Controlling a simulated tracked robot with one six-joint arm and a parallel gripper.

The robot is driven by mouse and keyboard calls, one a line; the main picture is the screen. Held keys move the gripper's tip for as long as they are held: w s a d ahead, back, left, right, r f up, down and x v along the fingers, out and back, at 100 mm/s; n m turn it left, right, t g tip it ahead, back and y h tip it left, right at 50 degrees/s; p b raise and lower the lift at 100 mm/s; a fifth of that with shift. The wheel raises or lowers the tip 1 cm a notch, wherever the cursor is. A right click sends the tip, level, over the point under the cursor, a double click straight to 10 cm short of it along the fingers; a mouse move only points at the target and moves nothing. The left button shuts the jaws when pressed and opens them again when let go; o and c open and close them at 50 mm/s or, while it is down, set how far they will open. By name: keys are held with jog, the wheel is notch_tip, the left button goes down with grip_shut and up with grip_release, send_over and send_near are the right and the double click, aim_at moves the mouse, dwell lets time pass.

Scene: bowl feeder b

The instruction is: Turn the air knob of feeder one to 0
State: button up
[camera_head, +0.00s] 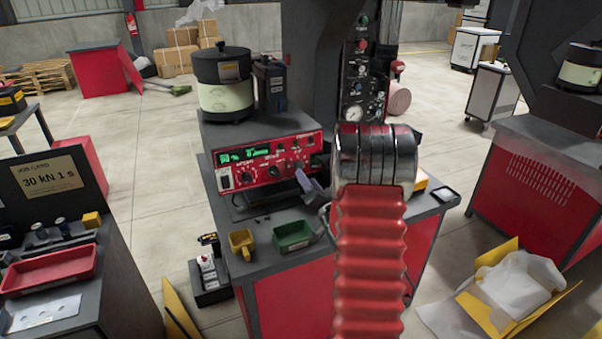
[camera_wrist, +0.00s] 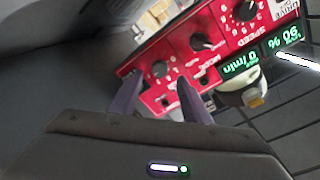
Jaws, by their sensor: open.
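The red control panel of the feeder (camera_head: 266,163) is on the bench. It shows upside down and tilted in the wrist view (camera_wrist: 235,30). It carries several black knobs with white scales; one large knob (camera_wrist: 245,12) has a SPEED label near it, and another (camera_wrist: 203,42) is beside it. A smaller knob (camera_wrist: 160,69) appears between my fingertips; I cannot read which label marks the air knob. My gripper (camera_wrist: 158,80), with purple fingers, is open at the panel's face; contact is unclear. In the head view my gripper (camera_head: 303,174) is partly hidden behind my arm.
The black and cream bowl (camera_head: 226,88) is behind the panel, beside a dark box (camera_head: 270,82). A yellow bin (camera_head: 242,243) and a green bin (camera_head: 293,236) are at the bench front. A column with buttons and a gauge (camera_head: 354,112) rises behind my arm.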

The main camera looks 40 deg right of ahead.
aim_at(299, 166)
jog(key=x, duration=0.6)
jog(key=shift+w, duration=0.15)
jog(key=c, duration=1)
